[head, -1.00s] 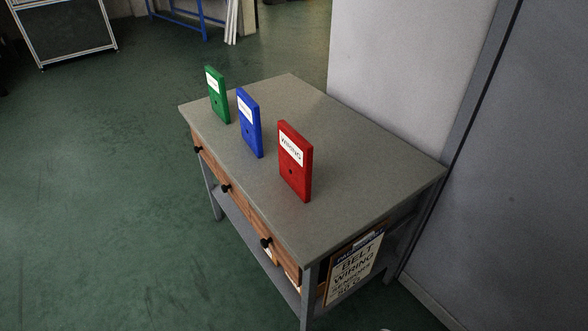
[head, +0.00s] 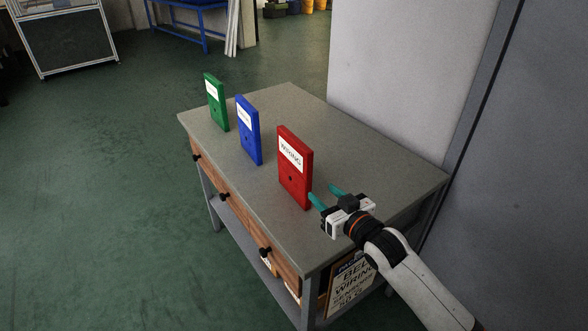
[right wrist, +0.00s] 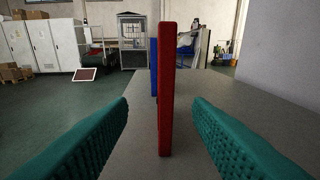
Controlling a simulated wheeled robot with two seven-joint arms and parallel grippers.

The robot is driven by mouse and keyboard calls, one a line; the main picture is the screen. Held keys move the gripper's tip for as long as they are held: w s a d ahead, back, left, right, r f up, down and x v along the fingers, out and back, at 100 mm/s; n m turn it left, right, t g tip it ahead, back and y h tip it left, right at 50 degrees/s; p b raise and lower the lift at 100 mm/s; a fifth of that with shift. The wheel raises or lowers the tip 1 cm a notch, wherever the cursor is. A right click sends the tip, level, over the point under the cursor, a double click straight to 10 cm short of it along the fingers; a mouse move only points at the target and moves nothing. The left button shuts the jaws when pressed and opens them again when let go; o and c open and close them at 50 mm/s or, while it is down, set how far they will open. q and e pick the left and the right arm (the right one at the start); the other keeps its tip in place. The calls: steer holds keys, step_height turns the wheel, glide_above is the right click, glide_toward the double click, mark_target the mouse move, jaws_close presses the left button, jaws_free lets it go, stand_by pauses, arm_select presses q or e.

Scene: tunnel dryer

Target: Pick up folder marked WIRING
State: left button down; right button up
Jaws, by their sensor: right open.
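The red folder (head: 295,168) stands upright on the grey table, with a white label reading WIRING on its face. In the right wrist view the red folder (right wrist: 166,90) shows edge-on, between the two teal fingers and ahead of them. My right gripper (head: 325,194) is open beside the right edge of the red folder, above the tabletop. It shows in the right wrist view (right wrist: 160,112) with nothing between its fingertips. My left gripper is not in view.
A blue folder (head: 249,130) and a green folder (head: 216,103) stand upright farther left on the table (head: 345,150). The blue folder (right wrist: 154,66) is partly hidden behind the red one in the wrist view. A pale wall (head: 400,80) rises behind the table.

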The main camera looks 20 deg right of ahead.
mark_target(311, 165)
steer(key=shift+t+y, duration=0.4)
steer(key=shift+t, duration=0.3)
steer(key=w+r, duration=0.3)
steer(key=shift+w+d+r, duration=0.1)
steer(key=shift+d+r, duration=0.05)
steer(key=shift+d, duration=0.2)
steer(key=x, duration=0.5)
steer(key=shift+w+a+p, duration=0.1)
steer(key=shift+p, duration=0.3)
steer(key=shift+w+a+f+p, duration=0.1)
steer(key=shift+w+a+f, duration=0.2)
steer(key=shift+w, duration=0.55)
steer(key=shift+w+a+f+p, duration=0.1)
steer(key=shift+w+a, duration=0.25)
steer(key=shift+w, duration=0.55)
steer(key=shift+w+a+f+p, duration=0.1)
steer(key=shift+w+a+f, duration=0.2)
steer(key=shift+w, duration=0.55)
steer(key=shift+r, duration=0.1)
jaws_close()
